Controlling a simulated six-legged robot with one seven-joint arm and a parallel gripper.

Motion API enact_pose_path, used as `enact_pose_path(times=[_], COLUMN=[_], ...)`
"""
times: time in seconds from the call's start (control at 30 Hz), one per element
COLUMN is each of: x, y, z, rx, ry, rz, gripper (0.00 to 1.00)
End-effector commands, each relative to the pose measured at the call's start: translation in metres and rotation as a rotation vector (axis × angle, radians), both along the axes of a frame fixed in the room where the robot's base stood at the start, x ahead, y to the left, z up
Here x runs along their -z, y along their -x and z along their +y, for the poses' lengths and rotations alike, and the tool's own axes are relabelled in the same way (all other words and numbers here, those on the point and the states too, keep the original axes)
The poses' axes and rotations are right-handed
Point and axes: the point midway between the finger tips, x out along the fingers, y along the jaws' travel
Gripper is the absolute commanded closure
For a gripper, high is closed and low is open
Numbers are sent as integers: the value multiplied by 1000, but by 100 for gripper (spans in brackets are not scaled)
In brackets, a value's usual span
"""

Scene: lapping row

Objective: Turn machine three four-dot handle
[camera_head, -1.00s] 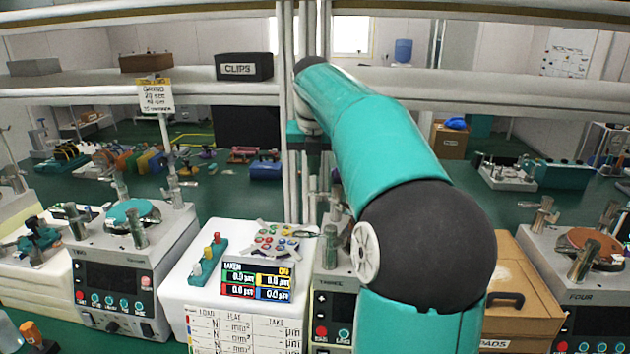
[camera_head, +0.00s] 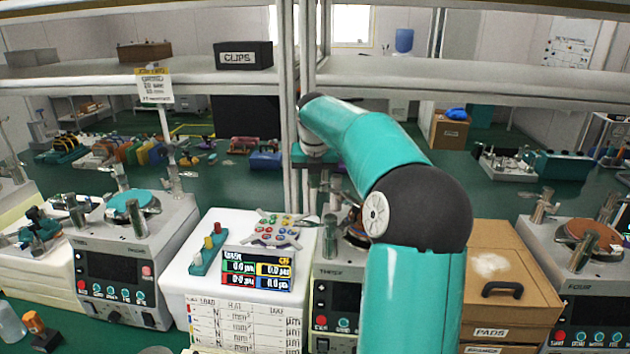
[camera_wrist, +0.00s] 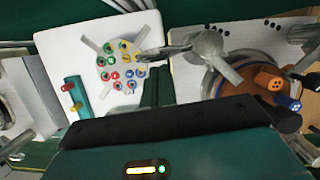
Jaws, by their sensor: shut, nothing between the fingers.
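Machine three (camera_head: 336,290) is the grey unit behind my arm in the head view, labelled THREE. My arm hides its right part. In the wrist view its pale top (camera_wrist: 190,75) carries a grey metal post (camera_wrist: 205,45), a copper-brown disc (camera_wrist: 225,88) and small groups of black dots. An orange knob (camera_wrist: 268,82) with dark dots and a blue knob (camera_wrist: 290,104) show at the right; I cannot tell which handle is the four-dot one. My gripper (camera_head: 318,172) is above machine three's back, shut and empty; its fingertips are not clear in either view.
A white stand with a round button pad (camera_head: 272,230) and a display (camera_head: 257,270) is left of machine three. A wooden PADS box (camera_head: 505,300) is to the right, then machine four (camera_head: 590,300). Machine two (camera_head: 120,265) is further left. A shelf post (camera_head: 298,110) stands close to my arm.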

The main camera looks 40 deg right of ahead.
Motion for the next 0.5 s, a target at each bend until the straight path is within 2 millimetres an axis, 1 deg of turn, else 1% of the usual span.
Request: enact_pose_path(times=[0.3, 0.5], x=[0, 2], y=[-1, -11], z=[0, -6], rx=[9, 98], ry=[0, -1], rz=[0, 1], gripper=[100, 100])
